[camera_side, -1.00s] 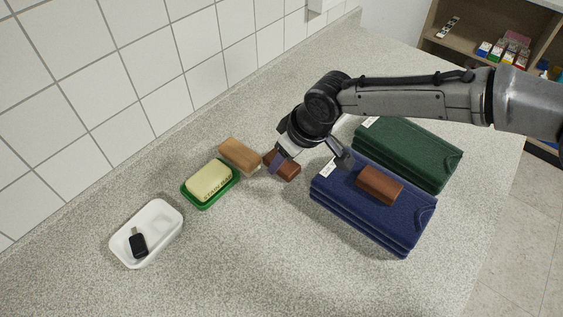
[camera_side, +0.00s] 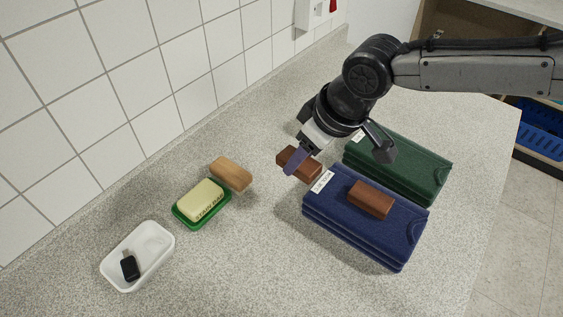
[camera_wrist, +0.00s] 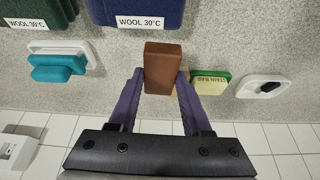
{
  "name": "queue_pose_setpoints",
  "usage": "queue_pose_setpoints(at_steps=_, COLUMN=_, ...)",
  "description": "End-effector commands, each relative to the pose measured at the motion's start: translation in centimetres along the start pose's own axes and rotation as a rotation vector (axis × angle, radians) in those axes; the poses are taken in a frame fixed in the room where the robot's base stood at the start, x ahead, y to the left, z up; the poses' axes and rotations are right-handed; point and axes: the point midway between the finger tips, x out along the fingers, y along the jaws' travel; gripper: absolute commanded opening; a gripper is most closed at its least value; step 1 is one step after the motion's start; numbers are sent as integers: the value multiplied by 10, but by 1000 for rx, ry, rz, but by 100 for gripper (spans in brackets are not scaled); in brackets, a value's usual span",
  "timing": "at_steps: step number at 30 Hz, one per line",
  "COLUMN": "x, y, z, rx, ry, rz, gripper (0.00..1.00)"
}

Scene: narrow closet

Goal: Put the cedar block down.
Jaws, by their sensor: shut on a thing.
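My gripper (camera_side: 300,163) is shut on a reddish-brown cedar block, which shows between the purple fingers in the wrist view (camera_wrist: 162,66). In the side view the held block (camera_side: 307,166) is just left of the folded blue woollen (camera_side: 340,222), near its label. It appears to be above the counter, but its exact height is hard to tell. A second, similar reddish-brown block (camera_side: 371,199) lies on top of the blue woollen. The far finger is partly hidden by the held block in the side view.
A folded green woollen (camera_side: 410,165) lies behind the blue one. To the left are a light wooden block (camera_side: 231,173), a soap bar (camera_side: 200,199) on a green dish and a white tray (camera_side: 152,238) with a small black object. A teal item (camera_wrist: 58,66) shows in the wrist view. The front counter (camera_side: 240,270) is clear.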

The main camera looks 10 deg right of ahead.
Motion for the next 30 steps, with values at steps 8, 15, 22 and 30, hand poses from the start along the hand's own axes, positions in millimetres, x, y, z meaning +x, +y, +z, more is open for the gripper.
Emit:
queue_pose_setpoints(at_steps=8, x=-40, y=3, z=42, rx=0, ry=-5, rz=0, gripper=0)
queue_pose_setpoints(at_steps=15, x=-57, y=4, z=60, rx=-4, ry=-5, rz=-1, gripper=0)
queue_pose_setpoints(at_steps=22, x=-68, y=17, z=92, rx=-5, ry=-2, rz=-2, gripper=0)
queue_pose_setpoints(at_steps=30, x=-124, y=88, z=148, rx=130, ry=0, rz=55, gripper=0)
